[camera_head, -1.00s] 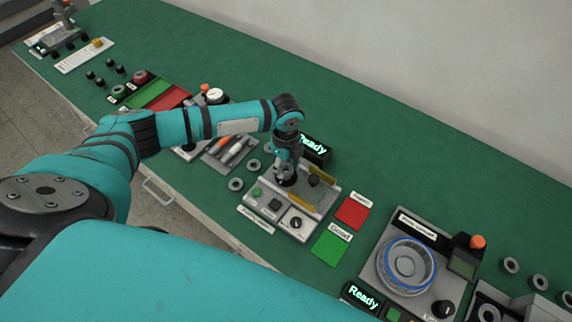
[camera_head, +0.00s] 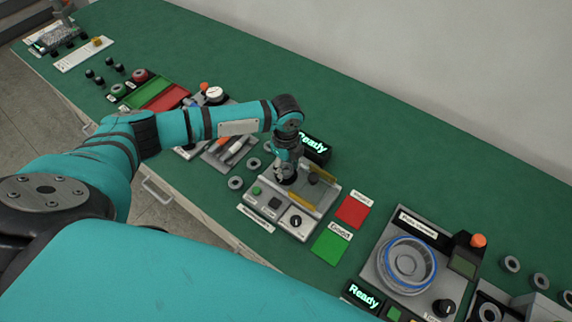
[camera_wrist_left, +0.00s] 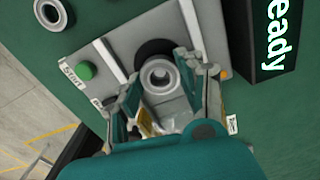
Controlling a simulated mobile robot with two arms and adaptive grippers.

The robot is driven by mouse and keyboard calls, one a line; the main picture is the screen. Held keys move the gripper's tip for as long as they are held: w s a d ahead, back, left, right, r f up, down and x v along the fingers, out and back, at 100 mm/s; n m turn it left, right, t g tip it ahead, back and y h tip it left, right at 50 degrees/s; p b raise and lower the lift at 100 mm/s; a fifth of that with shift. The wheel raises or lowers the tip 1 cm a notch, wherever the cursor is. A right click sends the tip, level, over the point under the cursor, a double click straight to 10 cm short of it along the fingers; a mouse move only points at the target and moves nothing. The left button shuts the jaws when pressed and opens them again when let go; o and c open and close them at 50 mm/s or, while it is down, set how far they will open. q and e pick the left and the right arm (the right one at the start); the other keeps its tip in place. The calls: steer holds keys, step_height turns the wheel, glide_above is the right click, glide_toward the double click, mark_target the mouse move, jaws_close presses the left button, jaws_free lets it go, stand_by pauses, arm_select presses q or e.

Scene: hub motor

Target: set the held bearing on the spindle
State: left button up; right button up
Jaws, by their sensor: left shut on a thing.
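My left gripper (camera_head: 287,177) is over the left part of a grey test station (camera_head: 270,211). In the left wrist view the fingers of the left gripper (camera_wrist_left: 166,82) are shut on a small grey ring bearing (camera_wrist_left: 160,77). A dark round disc (camera_wrist_left: 151,49) on the station shows just behind the bearing, at the spindle's place. The spindle itself is hidden by the bearing and fingers, so I cannot tell whether the bearing touches it. My right gripper is not in view.
Loose bearings (camera_head: 236,183) lie left of the station. A "Ready" display (camera_head: 313,147) stands close behind it. Red (camera_head: 353,211) and green (camera_head: 330,246) pads lie to its right. Another station with a blue-ringed part (camera_head: 408,262) is farther right. The back of the green table is clear.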

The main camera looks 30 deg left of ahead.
arm_select(q)
steer(key=shift+f, duration=0.5)
stand_by(0.3)
stand_by(0.4)
steer(key=o, duration=1.6)
steer(key=shift+o, duration=0.2)
steer(key=shift+r+p, duration=3.45)
steer(key=shift+r, duration=0.1)
steer(key=shift+f, duration=0.1)
